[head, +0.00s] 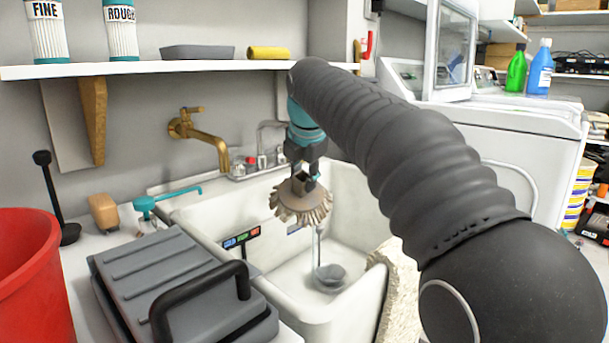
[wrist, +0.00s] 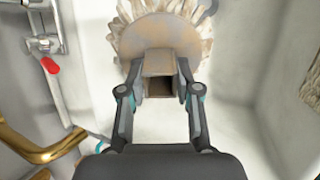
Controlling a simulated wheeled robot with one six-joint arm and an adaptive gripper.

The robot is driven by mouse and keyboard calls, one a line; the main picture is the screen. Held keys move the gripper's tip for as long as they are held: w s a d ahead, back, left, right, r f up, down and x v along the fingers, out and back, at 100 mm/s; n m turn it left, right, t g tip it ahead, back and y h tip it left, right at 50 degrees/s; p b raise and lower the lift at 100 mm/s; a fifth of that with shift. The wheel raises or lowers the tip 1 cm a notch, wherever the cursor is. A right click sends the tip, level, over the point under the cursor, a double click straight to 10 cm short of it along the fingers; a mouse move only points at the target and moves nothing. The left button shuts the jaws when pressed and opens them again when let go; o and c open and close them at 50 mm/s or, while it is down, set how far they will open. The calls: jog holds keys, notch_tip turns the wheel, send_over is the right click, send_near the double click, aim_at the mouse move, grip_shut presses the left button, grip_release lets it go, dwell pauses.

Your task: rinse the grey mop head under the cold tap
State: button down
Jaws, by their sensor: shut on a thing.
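The mop head (head: 300,203) is a round, ragged fringe, grey-beige, under a tan socket. My gripper (head: 305,178) is shut on the socket and holds the mop head above the white sink (head: 190,225), fringe down. In the wrist view, my gripper (wrist: 155,88) has one finger on each side of the tan socket, and the mop head (wrist: 158,38) spreads beyond it. A brass tap (head: 205,140) is on the wall, left of the mop head. I cannot tell which is cold.
A round grey item with a thin upright part (head: 330,277) is in the sink. A grey lidded case (head: 175,275) and a red bucket (head: 25,270) are at left. A shelf (head: 180,67) runs above the sink. A white washer (head: 500,135) stands at right.

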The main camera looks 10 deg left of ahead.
jog(key=shift+w+a+f, duration=0.1)
jog(key=shift+w+a, duration=0.05)
jog(key=shift+w, duration=0.6)
jog(key=shift+w+a+p, duration=0.2)
jog(key=shift+w+p, duration=0.5)
jog(key=shift+p, duration=0.25)
jog(key=shift+w+a+f+p, duration=0.15)
jog(key=shift+w+f+p, duration=0.05)
jog(key=shift+w+p, duration=0.4)
jog(key=shift+w+a+f+p, duration=0.2)
jog(key=shift+w+p, duration=0.3)
jog(key=shift+w, duration=0.2)
jog(key=shift+w+d, duration=0.1)
jog(key=shift+d, duration=0.15)
jog(key=shift+d, duration=0.4)
jog(key=shift+a, duration=0.1)
jog(key=shift+a+p, duration=0.5)
jog(key=shift+p, duration=0.05)
jog(key=shift+d, duration=0.15)
